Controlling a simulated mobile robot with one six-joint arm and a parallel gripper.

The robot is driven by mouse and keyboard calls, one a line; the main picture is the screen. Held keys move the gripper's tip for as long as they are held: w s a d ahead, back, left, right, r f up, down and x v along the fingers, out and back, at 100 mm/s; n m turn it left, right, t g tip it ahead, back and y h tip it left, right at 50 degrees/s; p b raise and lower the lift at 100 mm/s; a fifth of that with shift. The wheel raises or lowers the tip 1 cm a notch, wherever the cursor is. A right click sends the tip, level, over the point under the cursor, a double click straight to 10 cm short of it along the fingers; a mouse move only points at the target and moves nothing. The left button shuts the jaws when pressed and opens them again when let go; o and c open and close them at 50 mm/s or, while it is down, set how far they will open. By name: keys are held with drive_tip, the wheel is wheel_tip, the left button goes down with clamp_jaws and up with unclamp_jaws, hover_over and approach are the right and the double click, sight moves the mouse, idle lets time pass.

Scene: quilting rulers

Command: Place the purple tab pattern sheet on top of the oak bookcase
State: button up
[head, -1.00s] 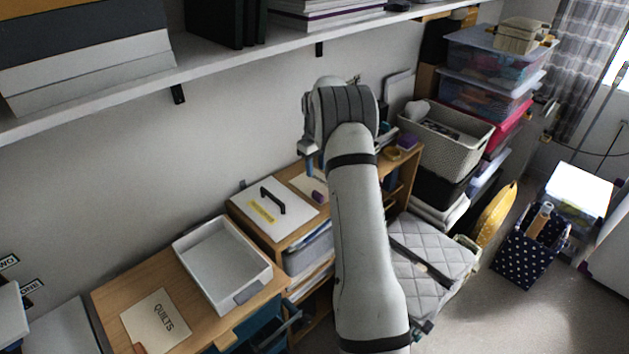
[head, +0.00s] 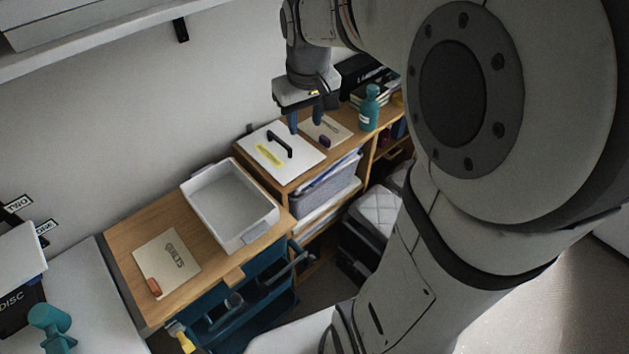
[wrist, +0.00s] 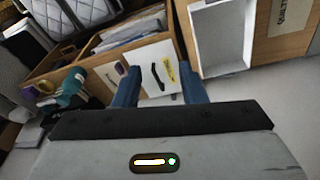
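The pattern sheet (head: 330,128) is cream with a purple tab (head: 325,141) at its near edge. It lies flat on the taller oak unit (head: 299,180), which looks like the bookcase, between a white lid and a teal bottle. Part of the sheet also shows in the wrist view (wrist: 104,79), left of my fingers. My gripper (head: 305,122) hangs fingers down near the sheet's left side and the lid. Its blue fingers are apart with nothing held, and the wrist view shows the gap between them (wrist: 160,88). My gripper hides part of the sheet.
The white lid (head: 300,155) has a black handle and yellow label. The teal bottle (head: 369,108) stands right of the sheet. A shelf (head: 110,45) runs above.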

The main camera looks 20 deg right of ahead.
drive_tip(key=s+a+f, duration=0.1)
drive_tip(key=s+a, duration=0.1)
drive_tip(key=s, duration=0.5)
drive_tip(key=s+a+f+m+t, duration=0.1)
drive_tip(key=s, duration=0.6)
drive_tip(key=shift+a+f, duration=0.25)
drive_tip(key=shift+a, duration=0.1)
